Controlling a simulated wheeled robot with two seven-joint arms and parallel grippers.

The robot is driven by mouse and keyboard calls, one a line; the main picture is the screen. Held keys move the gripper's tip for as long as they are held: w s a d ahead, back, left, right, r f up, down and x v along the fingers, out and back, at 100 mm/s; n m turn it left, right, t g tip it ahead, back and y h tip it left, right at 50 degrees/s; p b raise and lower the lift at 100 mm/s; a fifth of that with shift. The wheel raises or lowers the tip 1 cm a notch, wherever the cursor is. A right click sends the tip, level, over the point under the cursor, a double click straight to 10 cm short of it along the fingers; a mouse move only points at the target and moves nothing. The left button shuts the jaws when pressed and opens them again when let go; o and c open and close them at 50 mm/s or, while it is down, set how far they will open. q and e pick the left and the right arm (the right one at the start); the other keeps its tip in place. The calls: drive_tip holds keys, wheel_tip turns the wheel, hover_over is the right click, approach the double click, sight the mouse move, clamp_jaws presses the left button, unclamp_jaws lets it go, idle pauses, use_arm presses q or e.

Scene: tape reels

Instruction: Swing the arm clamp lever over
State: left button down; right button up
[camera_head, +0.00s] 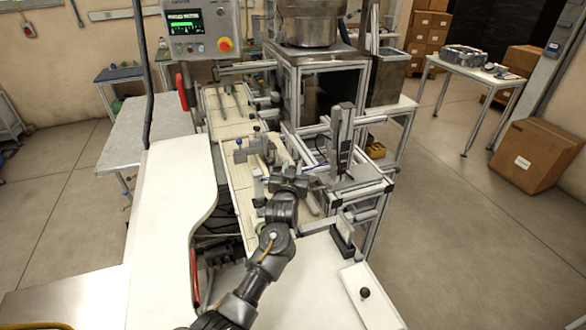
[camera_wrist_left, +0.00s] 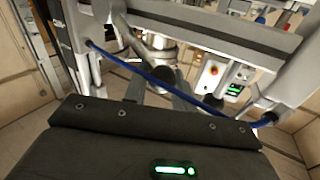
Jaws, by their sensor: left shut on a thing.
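My left gripper (camera_head: 297,178) reaches over the middle of the machine bench, beside the tape guide frame. In the left wrist view its two fingers (camera_wrist_left: 160,90) are closed around a dark rounded part, which I take for the arm clamp lever (camera_wrist_left: 165,75). Most of the lever is hidden by the fingers and the wrist housing. In the head view the gripper covers it. My right gripper is not in view.
Aluminium frame rails and an upright grey unit (camera_head: 342,135) stand close to the right of the gripper. A control panel (camera_head: 201,30) with a red button stands at the back left. A white curved worktop (camera_head: 175,215) lies left. A white plate with a black knob (camera_head: 365,293) is at the front right.

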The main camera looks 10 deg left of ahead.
use_arm(q)
drive_tip(key=f+n+b, duration=0.1)
drive_tip(key=b, duration=0.1)
drive_tip(key=f+n+b, duration=0.1)
drive_tip(key=b, duration=0.1)
drive_tip(key=shift+s+a+f+t, duration=0.15)
drive_tip(key=shift+s+t, duration=0.15)
drive_tip(key=shift+t, duration=0.1)
drive_tip(key=shift+b, duration=0.4)
drive_tip(key=c, duration=1.4)
unclamp_jaws()
drive_tip(key=shift+c, duration=0.2)
drive_tip(key=shift+o, duration=1.4)
drive_tip(key=shift+w+y, duration=0.1)
drive_tip(key=shift+y, duration=0.2)
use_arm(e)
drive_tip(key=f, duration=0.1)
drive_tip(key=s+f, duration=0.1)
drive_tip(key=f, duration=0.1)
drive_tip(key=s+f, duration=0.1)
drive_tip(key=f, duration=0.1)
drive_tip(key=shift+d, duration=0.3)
